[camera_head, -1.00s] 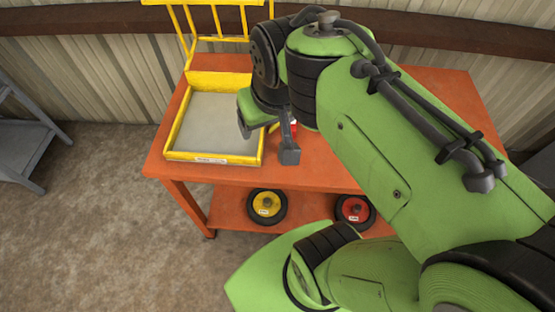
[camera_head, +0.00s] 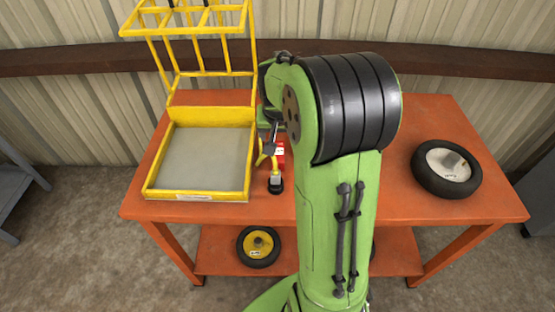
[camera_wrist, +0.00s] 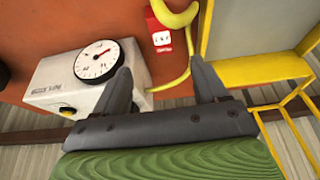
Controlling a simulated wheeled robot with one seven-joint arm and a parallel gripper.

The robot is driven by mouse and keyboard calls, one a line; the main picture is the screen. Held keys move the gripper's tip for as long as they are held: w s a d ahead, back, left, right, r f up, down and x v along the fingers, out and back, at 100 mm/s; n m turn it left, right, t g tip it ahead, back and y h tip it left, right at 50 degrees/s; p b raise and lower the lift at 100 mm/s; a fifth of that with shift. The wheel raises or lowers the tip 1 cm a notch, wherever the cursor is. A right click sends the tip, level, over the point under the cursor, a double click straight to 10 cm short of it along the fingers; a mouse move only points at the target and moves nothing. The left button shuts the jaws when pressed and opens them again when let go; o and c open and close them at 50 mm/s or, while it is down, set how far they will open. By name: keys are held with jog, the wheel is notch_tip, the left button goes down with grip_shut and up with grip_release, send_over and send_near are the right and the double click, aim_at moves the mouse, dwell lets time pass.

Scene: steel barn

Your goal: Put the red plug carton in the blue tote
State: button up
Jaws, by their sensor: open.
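The red plug carton (camera_head: 280,149), a small red box with a white label, is on the orange table just right of the yellow tray, partly hidden by my arm. It also shows in the wrist view (camera_wrist: 157,30), at the top, beyond the gap between my fingers. My gripper (camera_wrist: 163,78) is open with nothing between its fingers. In the head view my gripper is mostly hidden by my own arm near the carton. I see no blue tote in either current view.
A yellow-framed tray (camera_head: 150,190) fills the table's left. A curved yellow tool (camera_wrist: 188,45) lies beside the carton. A white dial scale (camera_wrist: 55,75) stands left of my fingers. A black wheel (camera_head: 447,169) lies at the table's right; a yellow-hubbed wheel (camera_head: 260,246) is below.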

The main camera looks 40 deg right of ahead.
jog(key=b, duration=0.2)
send_near(278, 152)
jog(key=x, duration=0.4)
jog(key=shift+s+f, duration=0.15)
jog(key=shift+f, duration=0.2)
jog(key=x, duration=0.2)
jog(key=b+x, duration=0.1)
jog(key=x, duration=0.1)
jog(key=b+x, duration=0.1)
jog(key=x, duration=0.1)
jog(key=shift+w+d+r, duration=0.15)
jog(key=shift+w, duration=0.15)
jog(key=shift+r, duration=0.1)
jog(key=shift+f+b, duration=0.25)
jog(key=shift+b, duration=0.05)
jog(key=c, duration=1.2)
jog(key=shift+o, duration=0.2)
notch_tip(278, 152, up, 11)
jog(key=p, duration=0.3)
jog(key=shift+f+p, duration=0.2)
jog(key=shift+p, duration=0.2)
